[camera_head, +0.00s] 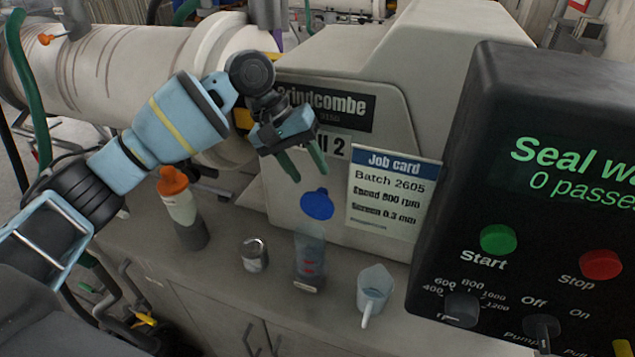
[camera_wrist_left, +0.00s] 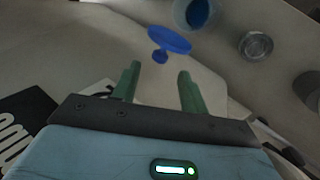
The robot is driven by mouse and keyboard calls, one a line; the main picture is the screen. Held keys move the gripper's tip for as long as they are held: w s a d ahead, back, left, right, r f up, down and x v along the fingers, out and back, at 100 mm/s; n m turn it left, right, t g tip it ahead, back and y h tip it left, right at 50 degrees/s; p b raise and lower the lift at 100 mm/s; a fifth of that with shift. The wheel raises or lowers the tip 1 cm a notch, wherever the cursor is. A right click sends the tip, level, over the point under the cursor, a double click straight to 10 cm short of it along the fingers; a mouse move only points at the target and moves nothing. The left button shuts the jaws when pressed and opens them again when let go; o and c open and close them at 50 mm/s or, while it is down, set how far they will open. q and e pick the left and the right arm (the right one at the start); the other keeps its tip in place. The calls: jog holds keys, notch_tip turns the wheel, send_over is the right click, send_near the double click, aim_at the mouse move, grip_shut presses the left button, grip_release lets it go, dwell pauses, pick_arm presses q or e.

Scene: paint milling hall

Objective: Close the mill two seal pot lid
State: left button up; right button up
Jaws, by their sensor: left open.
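My right gripper is not in view.
An orange-capped bottle (camera_head: 181,210) and a small metal can (camera_head: 254,255) stand left of the pot. A job card (camera_head: 390,192) hangs on the mill. The dark control box (camera_head: 530,200) fills the right side.

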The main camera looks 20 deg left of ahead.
aim_at(320, 201)
pick_arm(q)
jog(key=shift+x, duration=2.45)
